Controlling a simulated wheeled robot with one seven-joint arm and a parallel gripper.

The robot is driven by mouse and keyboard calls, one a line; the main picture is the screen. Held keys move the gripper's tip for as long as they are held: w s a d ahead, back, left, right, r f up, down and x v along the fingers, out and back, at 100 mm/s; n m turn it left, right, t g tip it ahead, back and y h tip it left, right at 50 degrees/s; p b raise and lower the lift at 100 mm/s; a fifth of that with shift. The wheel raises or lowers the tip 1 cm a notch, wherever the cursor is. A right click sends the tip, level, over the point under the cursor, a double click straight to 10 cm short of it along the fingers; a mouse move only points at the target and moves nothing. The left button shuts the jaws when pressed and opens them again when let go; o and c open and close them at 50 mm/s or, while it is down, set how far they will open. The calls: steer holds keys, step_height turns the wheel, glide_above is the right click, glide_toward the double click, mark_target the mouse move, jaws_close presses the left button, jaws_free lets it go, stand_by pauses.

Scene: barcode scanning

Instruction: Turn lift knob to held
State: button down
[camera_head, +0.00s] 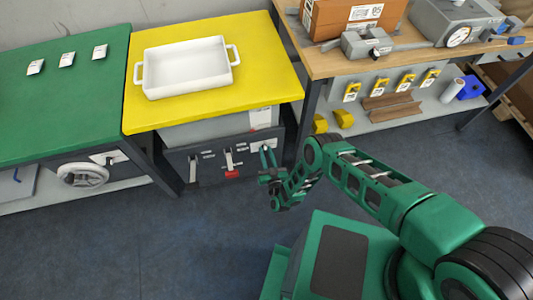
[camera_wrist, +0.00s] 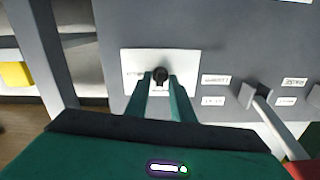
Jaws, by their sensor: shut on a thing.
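The lift knob (camera_wrist: 160,73) is small and black, on a white label plate (camera_wrist: 186,60) on the grey control panel. In the wrist view my gripper (camera_wrist: 161,80) has its two green fingers on either side of the knob, shut on it. The plate's lettering is partly hidden and too small to read. In the head view my gripper (camera_head: 267,152) reaches the right end of the dark panel (camera_head: 208,172) under the yellow table; the knob is too small to make out there.
A lever switch with a red end (camera_head: 231,172) sits beside the knob on the panel. The yellow tabletop (camera_head: 270,80) above carries a white tray (camera_head: 188,68). A green table (camera_head: 60,100) with a handwheel (camera_head: 83,174) stands left. The floor in front is clear.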

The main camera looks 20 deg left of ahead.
steer(key=m, duration=0.8)
steer(key=shift+w+d+m, duration=0.2)
steer(key=shift+w+m, duration=0.05)
steer(key=shift+m, duration=0.15)
steer(key=m, duration=0.4)
steer(key=shift+f, duration=0.15)
steer(key=shift+s+f+m, duration=0.1)
steer(key=shift+f+m, duration=0.05)
steer(key=shift+m, duration=1.65)
steer(key=shift+s, duration=0.1)
steer(key=c, duration=1.8)
jaws_free()
steer(key=shift+c, duration=0.2)
